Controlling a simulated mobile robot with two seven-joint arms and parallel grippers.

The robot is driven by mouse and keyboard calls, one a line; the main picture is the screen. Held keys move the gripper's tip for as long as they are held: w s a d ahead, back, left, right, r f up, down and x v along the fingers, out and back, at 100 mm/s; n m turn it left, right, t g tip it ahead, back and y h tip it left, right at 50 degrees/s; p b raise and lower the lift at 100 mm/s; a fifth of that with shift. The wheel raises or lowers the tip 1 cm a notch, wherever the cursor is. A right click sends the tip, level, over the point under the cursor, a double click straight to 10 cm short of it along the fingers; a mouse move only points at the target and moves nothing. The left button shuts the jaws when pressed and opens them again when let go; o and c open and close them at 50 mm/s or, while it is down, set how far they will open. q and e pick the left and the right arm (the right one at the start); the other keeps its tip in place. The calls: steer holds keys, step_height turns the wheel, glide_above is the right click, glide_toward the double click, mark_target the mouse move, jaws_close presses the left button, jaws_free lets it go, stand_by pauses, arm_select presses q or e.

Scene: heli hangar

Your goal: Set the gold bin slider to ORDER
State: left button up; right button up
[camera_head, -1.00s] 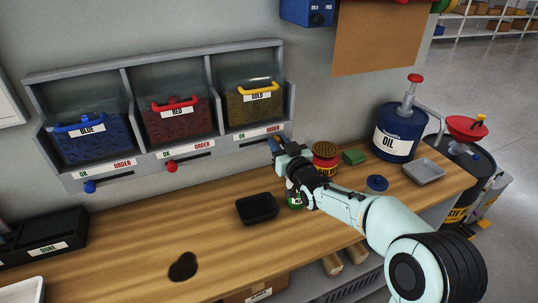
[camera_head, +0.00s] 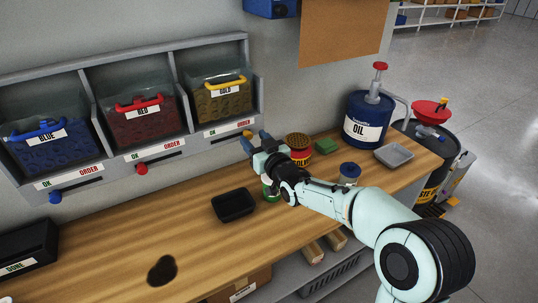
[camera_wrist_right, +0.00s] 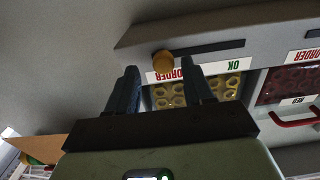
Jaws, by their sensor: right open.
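The gold bin (camera_head: 222,96) is the rightmost of three bins in the grey wall rack. Its slider label (camera_head: 229,127) reads OK at left and ORDER at right. The yellow slider knob (camera_head: 247,134) is at the right end, by ORDER. In the right wrist view, which is upside down, the knob (camera_wrist_right: 163,61) sits at the ORDER end of its dark slot (camera_wrist_right: 210,48). My right gripper (camera_head: 250,145) is open, its fingers (camera_wrist_right: 162,88) apart just short of the knob, which shows between the tips. No contact is visible. My left gripper is out of view.
The red slider knob (camera_head: 142,169) and blue slider knob (camera_head: 55,197) are at their OK ends. An oil canister (camera_head: 364,118) stands right.

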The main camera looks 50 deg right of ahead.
steer(key=b+v, duration=0.1)
steer(key=v, duration=1)
steer(key=shift+s, duration=0.3)
